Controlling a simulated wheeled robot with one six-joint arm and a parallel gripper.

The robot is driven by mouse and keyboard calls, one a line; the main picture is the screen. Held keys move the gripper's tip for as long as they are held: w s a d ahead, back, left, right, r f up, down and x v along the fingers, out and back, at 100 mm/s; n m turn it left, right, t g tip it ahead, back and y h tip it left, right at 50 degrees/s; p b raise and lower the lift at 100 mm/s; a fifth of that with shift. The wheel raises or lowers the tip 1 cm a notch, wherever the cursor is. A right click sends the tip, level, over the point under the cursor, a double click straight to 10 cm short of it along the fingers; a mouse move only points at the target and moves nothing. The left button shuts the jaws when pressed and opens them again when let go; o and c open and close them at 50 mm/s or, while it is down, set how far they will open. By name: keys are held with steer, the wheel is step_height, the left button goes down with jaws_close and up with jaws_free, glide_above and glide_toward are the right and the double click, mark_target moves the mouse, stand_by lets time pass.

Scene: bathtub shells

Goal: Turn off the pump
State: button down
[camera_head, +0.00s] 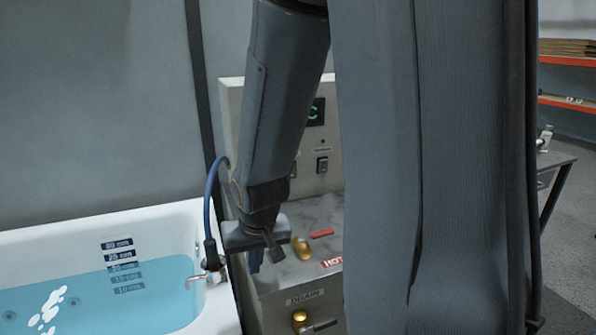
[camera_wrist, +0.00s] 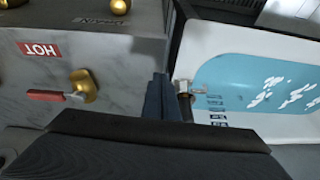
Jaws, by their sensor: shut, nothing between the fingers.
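A grey control panel (camera_head: 228,100) stands behind the tub's right end, partly hidden by my arm. On it a dark switch (camera_head: 322,165) sits under a small label too small to read. Another switch (camera_head: 293,169) shows only partly beside my arm. I cannot tell which one is the pump's. My gripper (camera_head: 254,264) is shut and empty, pointing down in front of the panel, left of the gold-and-red hot valve (camera_head: 302,248). In the wrist view the closed fingers (camera_wrist: 160,82) lie between the valve cabinet and the tub; no switch shows there.
The white bathtub (camera_head: 170,215) holds blue water (camera_head: 120,298) and has a tap (camera_head: 197,282). The marble-topped cabinet carries a HOT label (camera_wrist: 40,50), the red valve handle (camera_wrist: 45,95) and a gold drain valve (camera_head: 299,317). A blue hose (camera_head: 210,195) runs beside my arm.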

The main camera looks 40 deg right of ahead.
mark_target(293, 175)
steer(key=w+d+m+t+p, duration=0.1)
steer(key=w+d+m, duration=0.1)
steer(key=d, duration=0.1)
steer(key=w+d+r+m+t+p, duration=0.1)
steer(key=w+d, duration=0.1)
steer(key=d, duration=0.1)
steer(key=w+d+r+m+t+h, duration=0.1)
steer(key=w+d+m+t, duration=0.1)
steer(key=d, duration=0.1)
steer(key=shift+r+m+p, duration=0.15)
steer(key=shift+m+p, duration=0.15)
steer(key=shift+p, duration=0.1)
steer(key=d+m+t, duration=0.1)
steer(key=w+d+r+m+t, duration=0.1)
steer(key=d, duration=0.1)
steer(key=d+r+m+t+p, duration=0.1)
steer(key=d, duration=0.1)
steer(key=shift+w+d+r+m+h, duration=0.1)
steer(key=shift+w+m+h, duration=0.2)
steer(key=shift+m, duration=0.1)
steer(key=s+d+r+m+t+h, duration=0.1)
steer(key=s+d+r+m+t, duration=0.1)
steer(key=d+m+t, duration=0.3)
steer(key=d+r+m, duration=0.1)
steer(key=d+m, duration=0.2)
steer(key=shift+r+h, duration=0.35)
steer(key=shift+h, duration=0.05)
steer(key=shift+w+b, duration=0.2)
steer(key=shift+b, duration=0.15)
